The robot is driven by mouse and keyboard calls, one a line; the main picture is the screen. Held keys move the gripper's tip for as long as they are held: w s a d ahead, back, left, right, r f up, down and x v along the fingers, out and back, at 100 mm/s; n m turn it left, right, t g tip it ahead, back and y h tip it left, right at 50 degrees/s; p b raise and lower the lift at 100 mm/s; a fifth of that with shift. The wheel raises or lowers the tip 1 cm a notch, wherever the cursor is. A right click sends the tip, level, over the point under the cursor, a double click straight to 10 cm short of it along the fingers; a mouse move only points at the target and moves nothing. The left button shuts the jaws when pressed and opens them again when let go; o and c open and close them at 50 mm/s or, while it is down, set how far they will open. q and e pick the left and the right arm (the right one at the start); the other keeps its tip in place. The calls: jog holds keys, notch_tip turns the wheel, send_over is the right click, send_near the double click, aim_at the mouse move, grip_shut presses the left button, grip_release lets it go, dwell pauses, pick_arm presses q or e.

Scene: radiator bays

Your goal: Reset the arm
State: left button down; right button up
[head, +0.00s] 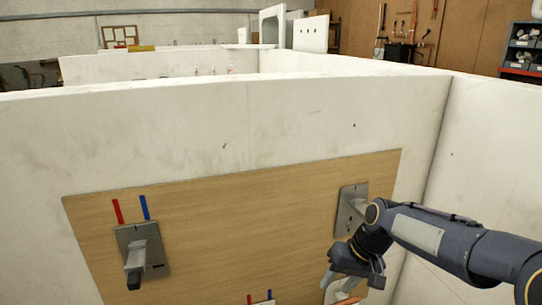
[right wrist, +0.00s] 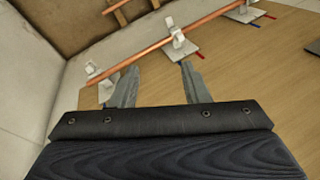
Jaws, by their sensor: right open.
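My right arm comes in from the right in the head view. Its gripper (head: 338,283) points down in front of the lower right of a wooden panel (head: 230,230). In the right wrist view the two grey fingers of my right gripper (right wrist: 155,76) stand apart with nothing between them. A copper pipe (right wrist: 142,48) runs slantwise beyond the fingertips, held by white clips (right wrist: 175,35). I cannot tell how far the pipe is from the fingers. My left gripper does not show.
A grey bracket (head: 143,252) with red and blue stripes above it stands on the panel's left. Another bracket (head: 349,208) is close to my right forearm. White walls (head: 290,115) enclose the bay behind and on the right. The panel's middle is clear.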

jog(key=s+d+r+m+t+y+p, duration=0.1)
jog(key=s+d+r, duration=0.15)
jog(key=s, duration=0.35)
jog(key=s+d+r+t+p, duration=0.1)
jog(key=s+d+r, duration=0.1)
jog(key=s+r, duration=0.3)
jog(key=s+f+t+h+p, duration=0.1)
jog(key=s+f+t, duration=0.1)
jog(key=s, duration=1.2)
jog(key=shift+d+f+m, duration=0.3)
